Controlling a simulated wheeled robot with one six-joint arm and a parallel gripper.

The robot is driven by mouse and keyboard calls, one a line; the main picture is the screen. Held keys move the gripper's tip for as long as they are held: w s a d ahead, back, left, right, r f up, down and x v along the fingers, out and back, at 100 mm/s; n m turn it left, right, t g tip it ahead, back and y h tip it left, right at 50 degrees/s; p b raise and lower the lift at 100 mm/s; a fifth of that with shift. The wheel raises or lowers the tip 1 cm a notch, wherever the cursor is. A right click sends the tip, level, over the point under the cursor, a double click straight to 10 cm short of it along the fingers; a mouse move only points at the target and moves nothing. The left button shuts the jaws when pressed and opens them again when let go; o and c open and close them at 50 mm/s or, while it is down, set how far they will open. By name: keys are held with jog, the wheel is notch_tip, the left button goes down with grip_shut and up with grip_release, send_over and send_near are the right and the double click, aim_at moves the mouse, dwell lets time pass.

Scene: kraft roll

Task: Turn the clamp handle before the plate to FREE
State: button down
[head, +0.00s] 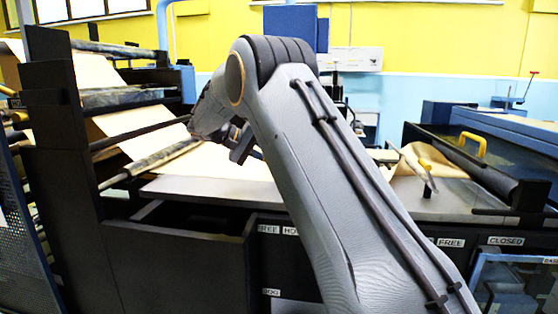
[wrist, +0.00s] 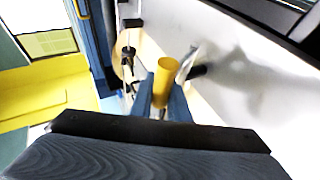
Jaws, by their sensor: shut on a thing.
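In the wrist view a yellow cylindrical grip (wrist: 165,74), which I take for the clamp handle, stands between the two blue-grey fingers of my gripper (wrist: 163,98). My gripper is shut on it. In the head view my gripper (head: 241,147) is partly behind my forearm, over the grey bench plate (head: 210,188); the held handle is hidden there. A FREE label (head: 268,229) and a partly covered label (head: 290,230) beside it are on the dark front panel. The handle's angle relative to the labels cannot be told.
A dark frame with rollers and brown paper (head: 100,72) stands at left. My forearm covers the middle of the bench.

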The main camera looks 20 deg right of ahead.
jog(key=shift+w+a+r, duration=0.1)
jog(key=shift+r, duration=0.35)
jog(key=c, duration=1.7)
grip_release()
jog(key=shift+a, duration=0.15)
jog(key=shift+f, duration=0.25)
jog(key=shift+b+v, duration=0.95)
jog(key=shift+v, duration=2.85)
jog(key=shift+r, duration=0.1)
